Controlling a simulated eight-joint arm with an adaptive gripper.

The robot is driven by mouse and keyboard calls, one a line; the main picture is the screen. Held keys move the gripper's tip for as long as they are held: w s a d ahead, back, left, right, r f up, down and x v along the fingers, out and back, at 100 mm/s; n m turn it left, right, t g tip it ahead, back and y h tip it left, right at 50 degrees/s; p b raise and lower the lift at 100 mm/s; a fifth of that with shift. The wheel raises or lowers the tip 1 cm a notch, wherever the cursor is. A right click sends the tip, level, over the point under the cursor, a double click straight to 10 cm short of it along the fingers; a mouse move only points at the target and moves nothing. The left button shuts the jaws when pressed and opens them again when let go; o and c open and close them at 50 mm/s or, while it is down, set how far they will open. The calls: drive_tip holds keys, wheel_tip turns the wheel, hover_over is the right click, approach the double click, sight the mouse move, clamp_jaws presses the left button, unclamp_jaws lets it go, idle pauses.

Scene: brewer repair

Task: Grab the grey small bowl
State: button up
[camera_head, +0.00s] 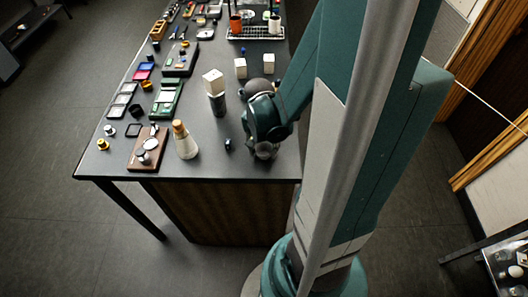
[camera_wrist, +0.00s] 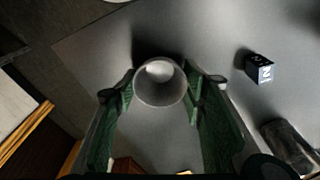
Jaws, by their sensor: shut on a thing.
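The grey small bowl (camera_wrist: 160,92) is in the middle of the wrist view, its round opening facing the camera. My gripper (camera_wrist: 160,84) has one green finger on each side of the bowl and is shut on it. In the head view my gripper (camera_head: 263,152) is low over the near right corner of the table. There the bowl is mostly hidden by the gripper, and I cannot tell whether it touches the table.
A small dark block with a white mark (camera_wrist: 260,68) lies right of the bowl; the head view shows it (camera_head: 229,145) left of my gripper.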

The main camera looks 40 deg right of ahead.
drive_tip(key=shift+r, duration=0.25)
wheel_tip(320, 180, up, 10)
drive_tip(key=p, duration=0.1)
drive_tip(key=shift+f, duration=0.25)
idle(0.6)
drive_tip(key=shift+w, duration=0.1)
idle(0.6)
